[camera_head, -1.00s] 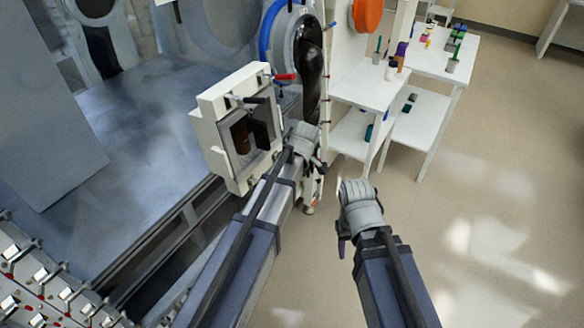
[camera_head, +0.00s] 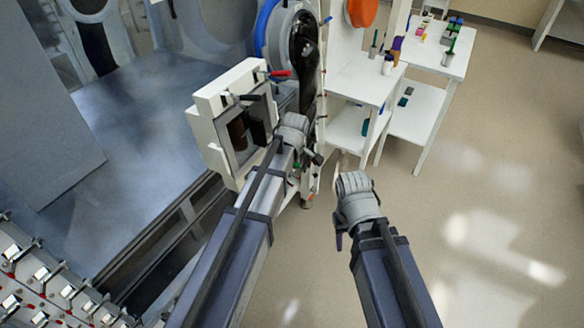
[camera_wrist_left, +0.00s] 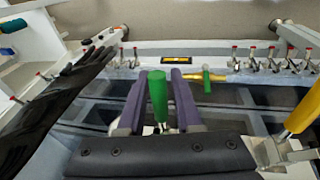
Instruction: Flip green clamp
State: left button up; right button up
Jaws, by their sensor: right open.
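The green clamp (camera_wrist_left: 158,95) shows its upright green handle in the left wrist view. My left gripper (camera_wrist_left: 158,110) has its two purple-grey fingers on either side of this handle, with narrow gaps visible. The clamp's base is partly hidden behind the gripper body. In the head view, my left gripper (camera_head: 311,156) is beside the lower right of the white box-like port, and its fingers are small there. My right gripper (camera_head: 340,237) hangs away from the bench over the floor, with its fingers mostly hidden by its wrist.
A yellow handle (camera_wrist_left: 304,110) stands at right in the wrist view, and a black glove (camera_wrist_left: 50,105) hangs at left. Several red-tipped clamps line the rail behind. The white port (camera_head: 225,100) is close to my left arm. White shelves (camera_head: 365,80) stand beyond; the floor at right is clear.

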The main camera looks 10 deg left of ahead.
pick_arm(q)
jog(key=shift+o, duration=0.8)
jog(key=p+v, duration=0.7)
jog(key=shift+s+r+p, duration=0.15)
jog(key=shift+r+p, duration=0.15)
jog(key=shift+r, duration=0.1)
